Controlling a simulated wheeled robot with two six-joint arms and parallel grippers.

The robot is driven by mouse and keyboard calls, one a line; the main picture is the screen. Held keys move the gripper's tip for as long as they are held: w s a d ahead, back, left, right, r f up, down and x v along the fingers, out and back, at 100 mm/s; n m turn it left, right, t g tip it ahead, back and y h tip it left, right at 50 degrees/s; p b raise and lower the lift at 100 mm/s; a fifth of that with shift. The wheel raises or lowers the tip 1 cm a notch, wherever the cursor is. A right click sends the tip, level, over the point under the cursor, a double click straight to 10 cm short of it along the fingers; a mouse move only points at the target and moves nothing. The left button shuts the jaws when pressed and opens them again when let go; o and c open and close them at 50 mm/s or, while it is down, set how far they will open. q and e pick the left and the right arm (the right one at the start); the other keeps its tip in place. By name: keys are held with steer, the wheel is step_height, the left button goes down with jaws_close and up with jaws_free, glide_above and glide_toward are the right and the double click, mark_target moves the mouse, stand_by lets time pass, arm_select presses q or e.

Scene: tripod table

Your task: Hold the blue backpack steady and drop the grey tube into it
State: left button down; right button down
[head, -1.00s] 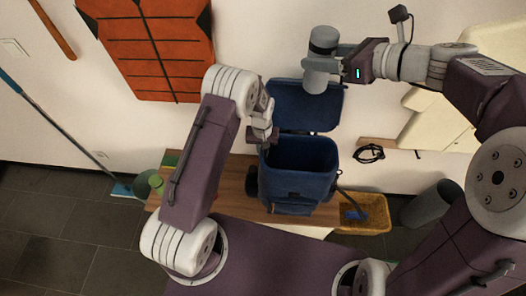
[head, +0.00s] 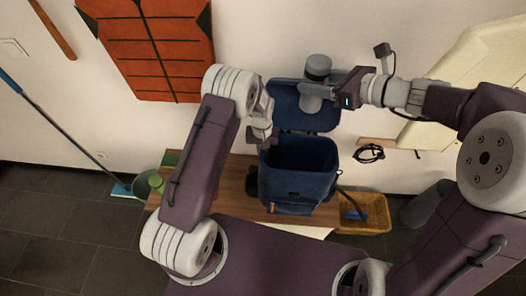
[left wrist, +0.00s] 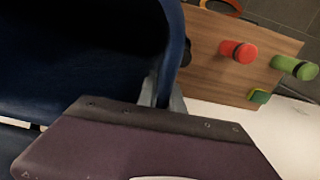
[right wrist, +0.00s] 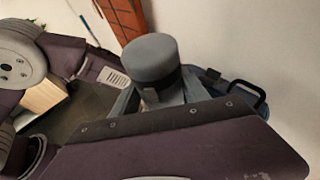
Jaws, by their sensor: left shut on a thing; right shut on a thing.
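The blue backpack (head: 298,190) stands on the wooden table with its top open and its flap (head: 288,112) folded back toward the wall. My left gripper (head: 268,141) is shut on the backpack's left rim. In the left wrist view its fingers (left wrist: 163,95) pinch the edge of the blue wall (left wrist: 90,60). My right gripper (head: 322,89) is shut on the grey tube (head: 315,96), which has a dark band near its top. The tube is held upright over the flap, behind the opening in the head view. In the right wrist view the tube (right wrist: 155,65) hides part of the backpack.
The wooden table (head: 228,190) has free room left of the backpack. A red thing (left wrist: 240,51) and a green thing (left wrist: 295,67) lie there. A yellow crate (head: 372,208) and a grey bin (head: 420,205) stand at the right.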

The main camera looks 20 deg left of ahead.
steer(key=shift+f, duration=1.5)
steer(key=shift+c, duration=2.4)
jaws_free()
steer(key=shift+d, duration=0.1)
steer(key=v, duration=1.1)
steer(key=shift+s+d, duration=0.2)
steer(key=shift+d, duration=0.1)
steer(key=shift+r, duration=0.1)
arm_select(q)
steer(key=c, duration=1.4)
jaws_free()
